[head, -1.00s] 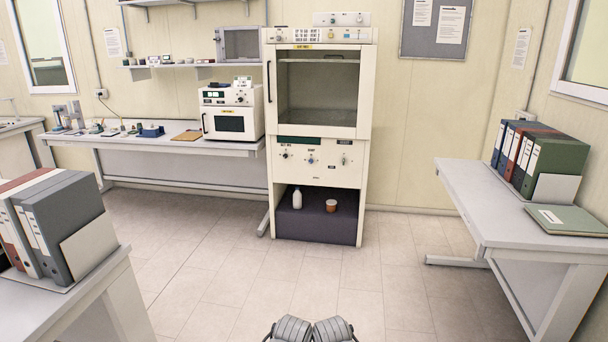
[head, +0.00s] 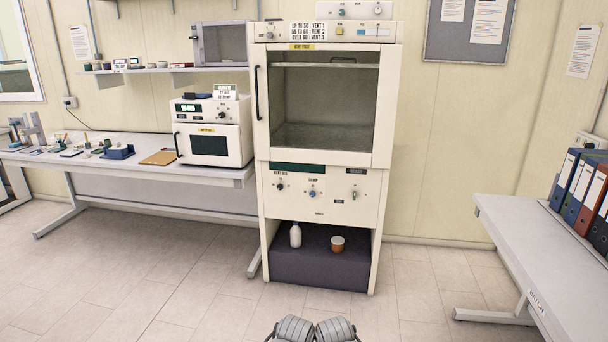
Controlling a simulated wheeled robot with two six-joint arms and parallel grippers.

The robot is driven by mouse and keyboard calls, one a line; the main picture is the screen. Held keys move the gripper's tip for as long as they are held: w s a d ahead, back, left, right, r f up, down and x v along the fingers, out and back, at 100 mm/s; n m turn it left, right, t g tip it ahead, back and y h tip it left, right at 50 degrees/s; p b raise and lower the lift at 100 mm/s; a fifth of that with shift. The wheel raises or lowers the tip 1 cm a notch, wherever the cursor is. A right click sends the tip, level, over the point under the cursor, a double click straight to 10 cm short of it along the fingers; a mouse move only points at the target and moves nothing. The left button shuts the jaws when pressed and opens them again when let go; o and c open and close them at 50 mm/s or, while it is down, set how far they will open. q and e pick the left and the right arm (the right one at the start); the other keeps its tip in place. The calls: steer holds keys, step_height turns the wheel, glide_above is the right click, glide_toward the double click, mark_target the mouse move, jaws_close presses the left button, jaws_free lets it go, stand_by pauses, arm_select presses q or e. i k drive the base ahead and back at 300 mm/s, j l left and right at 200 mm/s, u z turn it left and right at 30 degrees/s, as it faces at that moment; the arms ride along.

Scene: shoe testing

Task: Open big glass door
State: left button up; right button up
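The big glass door (head: 325,100) is on the tall cream cabinet straight ahead in the head view. It is closed, with a white frame and a dark vertical handle (head: 257,92) on its left side. A shelf shows through the glass. Below the door is a control panel (head: 318,193) with knobs. At the bottom edge, two grey rounded parts that look like mine show close together. My grippers are not in view, and nothing of mine touches the door or its handle.
A white bottle (head: 295,235) and a small brown cup (head: 338,243) stand in the cabinet's open bottom bay. A bench with a small oven (head: 212,130) adjoins on the left. A table (head: 540,250) with binders stands at right. The floor (head: 200,290) ahead is clear.

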mark_target(390, 55)
steer(key=i, duration=3.35)
steer(key=i+u, duration=0.1)
steer(key=u, duration=0.3)
